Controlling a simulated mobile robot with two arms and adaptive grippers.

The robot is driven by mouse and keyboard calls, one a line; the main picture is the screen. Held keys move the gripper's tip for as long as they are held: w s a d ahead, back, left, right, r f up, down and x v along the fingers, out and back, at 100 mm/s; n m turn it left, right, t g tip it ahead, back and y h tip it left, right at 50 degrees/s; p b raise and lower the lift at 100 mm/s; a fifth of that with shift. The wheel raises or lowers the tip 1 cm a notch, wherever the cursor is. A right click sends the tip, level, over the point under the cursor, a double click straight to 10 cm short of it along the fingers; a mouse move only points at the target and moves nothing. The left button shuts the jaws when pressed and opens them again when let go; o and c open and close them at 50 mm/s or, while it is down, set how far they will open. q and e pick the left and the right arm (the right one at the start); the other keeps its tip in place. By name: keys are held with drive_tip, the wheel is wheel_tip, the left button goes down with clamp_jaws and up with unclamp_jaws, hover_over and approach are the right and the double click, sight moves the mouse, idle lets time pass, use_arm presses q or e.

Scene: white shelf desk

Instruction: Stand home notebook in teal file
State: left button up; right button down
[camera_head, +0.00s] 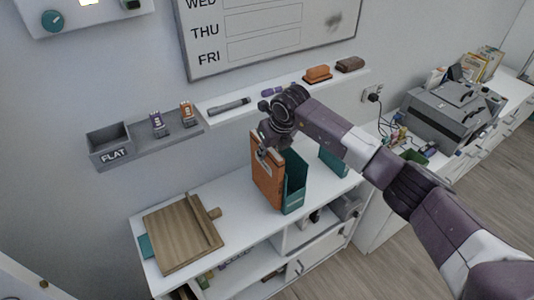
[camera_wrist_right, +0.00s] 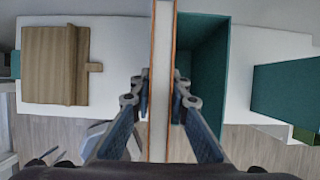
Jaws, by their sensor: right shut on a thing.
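My right gripper (camera_head: 266,146) is shut on the home notebook (camera_head: 266,180), an orange-brown book held upright by its top edge. In the wrist view the notebook (camera_wrist_right: 162,60) shows edge-on, with pale pages between two orange covers, and the gripper's fingers (camera_wrist_right: 160,92) are on either side of it. The teal file (camera_head: 294,182) stands on the white desk, directly right of the notebook. In the wrist view the file's opening (camera_wrist_right: 205,85) is right beside the notebook. My left gripper is not in view.
A wooden board (camera_head: 182,235) lies on the desk at left. Another teal object (camera_head: 333,162) stands behind the file at right. A wall ledge (camera_head: 235,110) with small items runs behind my right arm. A grey printer (camera_head: 450,110) stands far right.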

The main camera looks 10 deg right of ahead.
drive_tip(key=c, duration=2.1)
unclamp_jaws()
drive_tip(key=shift+s+d+f, duration=0.15)
drive_tip(key=shift+s+f, duration=0.25)
drive_tip(key=shift+f, duration=0.35)
drive_tip(key=shift+o, duration=1.3)
drive_tip(key=shift+f, duration=0.1)
drive_tip(key=shift+w+f, duration=0.1)
drive_tip(key=shift+w, duration=0.2)
drive_tip(key=shift+r, duration=0.35)
drive_tip(key=b+v, duration=0.1)
drive_tip(key=v, duration=0.3)
drive_tip(key=b+v, duration=0.1)
drive_tip(key=v, duration=0.3)
drive_tip(key=w+b+v, duration=0.1)
drive_tip(key=b+v, duration=0.1)
drive_tip(key=v, duration=0.1)
drive_tip(key=shift+s+r, duration=0.2)
drive_tip(key=shift+r, duration=0.35)
drive_tip(key=shift+s+r, duration=0.25)
drive_tip(key=shift+r, duration=0.35)
